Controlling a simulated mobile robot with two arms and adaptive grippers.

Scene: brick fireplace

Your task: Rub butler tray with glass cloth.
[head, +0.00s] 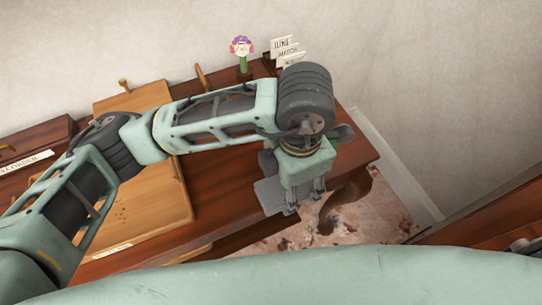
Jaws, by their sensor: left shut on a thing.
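A light-brown wooden board-like piece, which looks like the butler tray (180,205), lies on a reddish-brown table in the head view. Part of it is hidden under my left arm. My left gripper (306,196) points down near the table's right front edge, to the right of the tray and apart from it. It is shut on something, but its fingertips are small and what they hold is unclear. A flat grey piece (270,196) shows beside the fingers; I cannot tell whether it is the glass cloth. My right gripper is not in view.
A vase with flowers (242,50) and small white lettered signs (287,50) stand at the table's back edge. A dark wooden box (30,140) is at the left. A patterned rug (385,205) and dark wooden furniture (490,225) are at the right.

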